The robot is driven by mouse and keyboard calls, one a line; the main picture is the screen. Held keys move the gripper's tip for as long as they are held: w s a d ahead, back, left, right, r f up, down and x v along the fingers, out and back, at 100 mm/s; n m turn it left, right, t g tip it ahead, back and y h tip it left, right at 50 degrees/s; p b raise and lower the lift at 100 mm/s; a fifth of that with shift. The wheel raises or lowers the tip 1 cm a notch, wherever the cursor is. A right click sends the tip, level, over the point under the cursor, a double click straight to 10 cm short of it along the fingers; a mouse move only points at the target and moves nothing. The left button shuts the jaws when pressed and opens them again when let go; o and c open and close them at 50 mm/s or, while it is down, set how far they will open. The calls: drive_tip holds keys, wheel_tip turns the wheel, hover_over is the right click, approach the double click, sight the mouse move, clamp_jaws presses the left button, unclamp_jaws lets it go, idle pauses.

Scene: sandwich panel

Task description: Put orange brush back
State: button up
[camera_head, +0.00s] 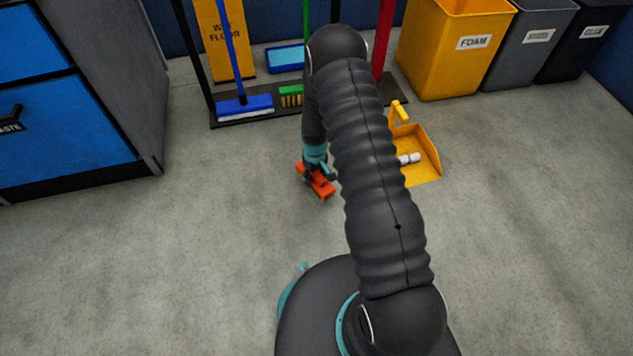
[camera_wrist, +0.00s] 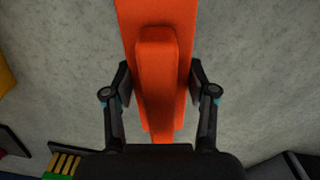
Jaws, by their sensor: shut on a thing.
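The orange brush (camera_head: 321,186) is in my gripper (camera_head: 314,173), low over the grey floor in front of the tool rack. In the wrist view the orange brush (camera_wrist: 165,75) runs lengthwise between the two fingers of my gripper (camera_wrist: 160,90), which are shut on its sides. Whether the brush touches the floor I cannot tell. The tool rack (camera_head: 225,119) has a dark base and holds a blue broom (camera_head: 244,106) and a green brush (camera_head: 291,95). My arm hides part of the rack's middle.
A yellow dustpan (camera_head: 425,150) with a white piece (camera_head: 409,158) in it lies right of my gripper. A yellow FOAM bin (camera_head: 440,60) and grey bins stand at the back right. A blue cabinet (camera_head: 75,125) stands at the left. The floor between is clear.

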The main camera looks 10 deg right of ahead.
sight(315, 182)
drive_tip(key=shift+f, duration=1.55)
drive_tip(key=shift+f, duration=0.1)
drive_tip(key=shift+f+b, duration=0.1)
drive_tip(key=shift+b, duration=0.25)
drive_tip(key=o, duration=1.3)
drive_tip(key=shift+o, duration=0.2)
